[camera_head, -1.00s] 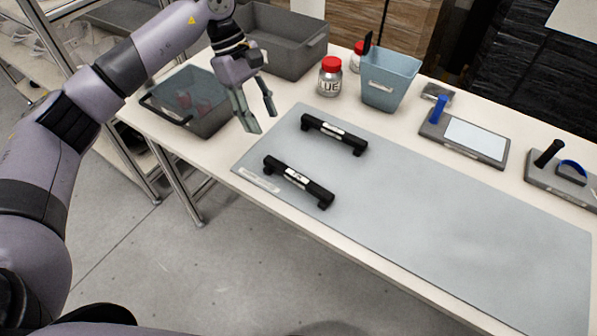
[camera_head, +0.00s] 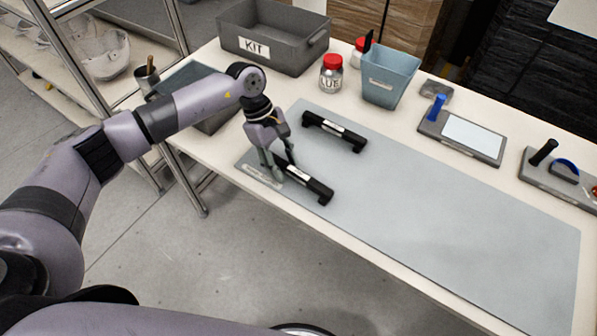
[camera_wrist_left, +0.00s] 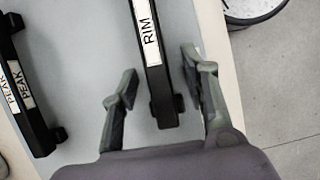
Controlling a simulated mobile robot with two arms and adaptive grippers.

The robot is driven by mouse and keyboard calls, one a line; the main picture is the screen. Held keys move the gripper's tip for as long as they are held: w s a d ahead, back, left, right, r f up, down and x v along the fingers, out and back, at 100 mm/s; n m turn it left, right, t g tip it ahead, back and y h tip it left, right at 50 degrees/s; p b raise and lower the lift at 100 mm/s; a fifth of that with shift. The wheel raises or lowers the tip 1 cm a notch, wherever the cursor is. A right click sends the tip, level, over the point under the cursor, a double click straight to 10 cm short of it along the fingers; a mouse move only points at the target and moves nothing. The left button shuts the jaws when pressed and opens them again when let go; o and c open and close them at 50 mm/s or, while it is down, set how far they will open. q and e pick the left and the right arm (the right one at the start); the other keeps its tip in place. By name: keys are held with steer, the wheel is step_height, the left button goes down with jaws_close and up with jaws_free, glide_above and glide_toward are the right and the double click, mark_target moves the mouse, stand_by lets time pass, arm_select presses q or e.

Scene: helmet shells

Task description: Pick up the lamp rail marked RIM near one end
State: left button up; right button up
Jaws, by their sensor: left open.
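The lamp rail marked RIM (camera_head: 313,187) is a black bar with a white label, lying on the grey mat (camera_head: 430,215) near its left end. It also shows in the left wrist view (camera_wrist_left: 149,45), its label readable. My left gripper (camera_head: 281,176) is open over the rail's left end, which it partly hides in the head view. In the wrist view the fingers (camera_wrist_left: 160,85) stand on either side of that end, apart from it. The second lamp rail (camera_head: 335,132) lies behind; its label reads PEAK in the wrist view (camera_wrist_left: 22,90). My right gripper is not in view.
A grey KIT bin (camera_head: 290,58) and a smaller grey bin (camera_head: 215,120) stand at the back left. A jar labelled LUE (camera_head: 331,78) and a blue bin (camera_head: 388,78) stand behind the mat. Fixtures (camera_head: 460,135) are at right. The mat's right side is clear.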

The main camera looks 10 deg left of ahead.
arm_select(q)
steer(key=shift+c, duration=0.3)
jaws_close()
stand_by(0.3)
